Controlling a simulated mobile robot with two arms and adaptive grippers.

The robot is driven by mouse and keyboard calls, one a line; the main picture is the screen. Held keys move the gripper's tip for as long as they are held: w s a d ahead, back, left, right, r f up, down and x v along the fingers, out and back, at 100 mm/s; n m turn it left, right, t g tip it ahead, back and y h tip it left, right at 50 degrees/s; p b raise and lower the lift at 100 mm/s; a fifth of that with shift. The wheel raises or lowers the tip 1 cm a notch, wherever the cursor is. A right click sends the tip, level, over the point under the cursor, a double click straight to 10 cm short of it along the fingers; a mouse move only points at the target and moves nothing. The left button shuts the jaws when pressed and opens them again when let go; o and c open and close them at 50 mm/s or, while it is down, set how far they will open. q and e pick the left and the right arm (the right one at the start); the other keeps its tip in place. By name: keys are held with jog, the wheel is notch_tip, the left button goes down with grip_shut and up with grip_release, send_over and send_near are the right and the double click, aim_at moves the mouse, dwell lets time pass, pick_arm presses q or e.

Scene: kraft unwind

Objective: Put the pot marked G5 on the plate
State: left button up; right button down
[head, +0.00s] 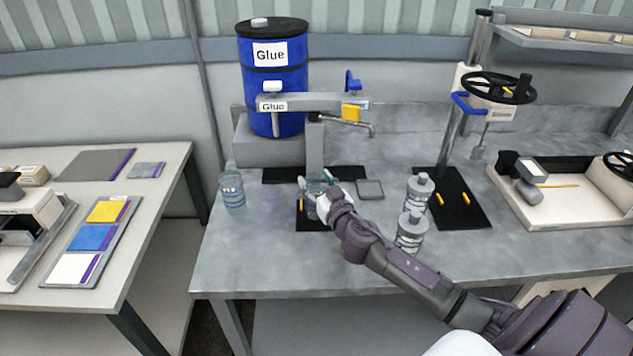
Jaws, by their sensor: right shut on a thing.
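My right gripper (318,198) is shut on a clear pot (317,186) under the glue tap stand, over or on a small black mat (311,222). The fingers hide much of this pot, and I cannot read a mark on it or tell whether its base touches the mat. Another clear pot (232,192) stands upright at the left of the bench; no mark is readable there either. A small grey square plate (370,189) lies just right of the gripper and looks bare. My left gripper is not in view.
A blue glue drum (272,80) stands behind, with a tap arm (315,102) over the work spot. Two capped clear bottles (419,193) (410,232) stand right of the plate, close to my forearm. A black mat (462,205) and a hand-wheel press (497,88) are farther right.

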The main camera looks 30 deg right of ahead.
jog(key=shift+f, duration=0.1)
jog(key=c, duration=0.7)
grip_release()
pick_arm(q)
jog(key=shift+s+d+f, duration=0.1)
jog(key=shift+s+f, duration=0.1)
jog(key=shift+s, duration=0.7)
pick_arm(e)
jog(key=o, duration=0.3)
jog(key=shift+o, duration=0.2)
jog(key=shift+r, duration=0.25)
pick_arm(q)
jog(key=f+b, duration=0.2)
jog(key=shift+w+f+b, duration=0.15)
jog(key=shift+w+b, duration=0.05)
jog(key=shift+b, duration=0.1)
pick_arm(e)
jog(key=s+a, duration=0.2)
jog(key=s, duration=1)
jog(key=shift+f, duration=0.15)
